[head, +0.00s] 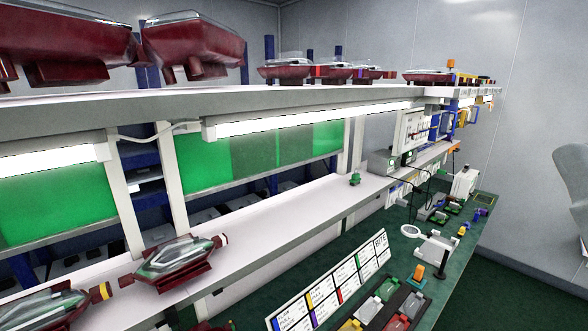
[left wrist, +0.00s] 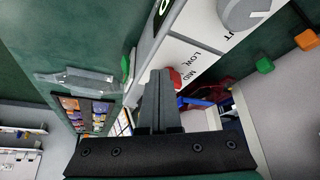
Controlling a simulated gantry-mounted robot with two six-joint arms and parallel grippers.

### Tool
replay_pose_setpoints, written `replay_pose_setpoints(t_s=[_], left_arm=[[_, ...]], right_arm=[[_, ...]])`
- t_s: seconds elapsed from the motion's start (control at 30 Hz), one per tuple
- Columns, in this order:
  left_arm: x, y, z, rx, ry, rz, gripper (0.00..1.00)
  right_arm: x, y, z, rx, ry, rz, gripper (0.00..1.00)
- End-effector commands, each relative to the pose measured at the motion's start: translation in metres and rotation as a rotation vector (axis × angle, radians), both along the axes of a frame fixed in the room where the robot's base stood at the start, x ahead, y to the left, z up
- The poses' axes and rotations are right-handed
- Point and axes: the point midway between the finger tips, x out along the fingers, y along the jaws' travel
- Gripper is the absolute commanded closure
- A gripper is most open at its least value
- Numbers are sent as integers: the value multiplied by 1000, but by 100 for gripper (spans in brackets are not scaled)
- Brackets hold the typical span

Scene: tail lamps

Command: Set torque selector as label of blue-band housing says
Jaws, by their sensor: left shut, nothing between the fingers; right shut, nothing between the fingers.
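In the head view, a dark red lamp housing (head: 172,270) lies on the lower shelf; another (head: 45,308) is at bottom left. I cannot make out a blue band or housing label. I do not see my right gripper.
A white label board with coloured bars (head: 330,292) stands on the green bench (head: 400,248). Coloured blocks and a black post (head: 441,265) are near it. More red housings (head: 195,45) sit on the upper shelf. The lower shelf (head: 290,215) has clear room.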

Motion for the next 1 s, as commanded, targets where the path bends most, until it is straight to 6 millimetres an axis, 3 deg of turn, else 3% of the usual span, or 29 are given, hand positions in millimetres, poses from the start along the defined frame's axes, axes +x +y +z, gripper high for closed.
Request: replay_pose_setpoints(t_s=[0.47, 1.0], left_arm=[[3, 1, 0, 0, -2, 0, 100], [6, 16, 0, 2, -4, 1, 100]], right_arm=[[0, 0, -3, 0, 0, 0, 100], [0, 0, -11, 0, 0, 0, 100]])
